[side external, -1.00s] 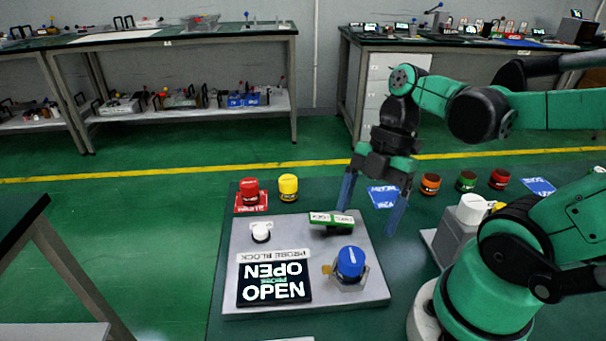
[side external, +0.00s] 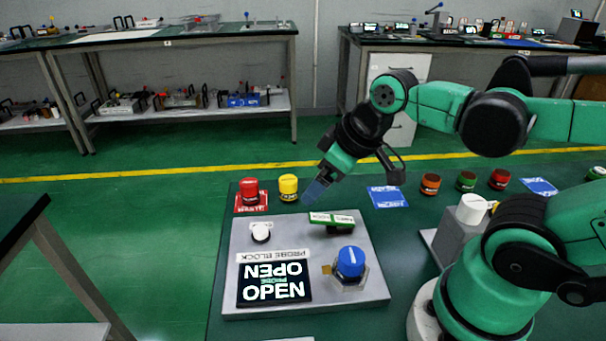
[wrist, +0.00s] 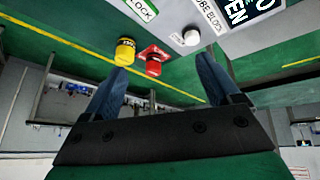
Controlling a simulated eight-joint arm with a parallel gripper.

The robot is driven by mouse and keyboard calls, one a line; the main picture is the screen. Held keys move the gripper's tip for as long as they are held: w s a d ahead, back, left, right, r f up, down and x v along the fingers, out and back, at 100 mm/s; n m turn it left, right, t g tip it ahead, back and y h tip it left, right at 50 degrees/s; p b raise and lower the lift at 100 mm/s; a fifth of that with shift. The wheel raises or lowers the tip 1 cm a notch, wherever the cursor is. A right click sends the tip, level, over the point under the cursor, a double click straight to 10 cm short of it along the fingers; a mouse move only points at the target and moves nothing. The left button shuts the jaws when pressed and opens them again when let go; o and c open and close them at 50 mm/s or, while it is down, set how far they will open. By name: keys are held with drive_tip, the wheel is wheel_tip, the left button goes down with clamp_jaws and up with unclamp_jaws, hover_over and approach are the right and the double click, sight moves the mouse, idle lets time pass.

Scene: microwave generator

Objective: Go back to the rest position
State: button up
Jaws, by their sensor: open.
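My gripper (side external: 314,190) is above the back edge of the grey panel (side external: 375,285), tilted down and to the left in the side view. In the wrist view my gripper (wrist: 160,85) has its two blue fingers spread wide with nothing between them. The panel carries a blue knob (side external: 350,262), a white knob (side external: 261,231), a green-and-white block (side external: 332,219) and a black display (side external: 273,283) reading OPEN. No finger is seen touching any of them.
A yellow jar (side external: 288,187) and a red jar (side external: 250,191) on a red card stand behind the panel, near my fingers. A blue card (side external: 387,197), an orange jar (side external: 430,183), a green jar (side external: 466,180) and another red jar (side external: 500,179) stand to the right.

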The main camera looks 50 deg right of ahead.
drive_tip(key=shift+w+a+r+m+t, duration=0.1)
drive_tip(key=shift+w+a+m+t, duration=0.2)
drive_tip(key=shift+m, duration=0.3)
drive_tip(key=shift+w+a+r+m+t, duration=0.15)
drive_tip(key=shift+w+m+t, duration=0.2)
drive_tip(key=shift+m, duration=0.25)
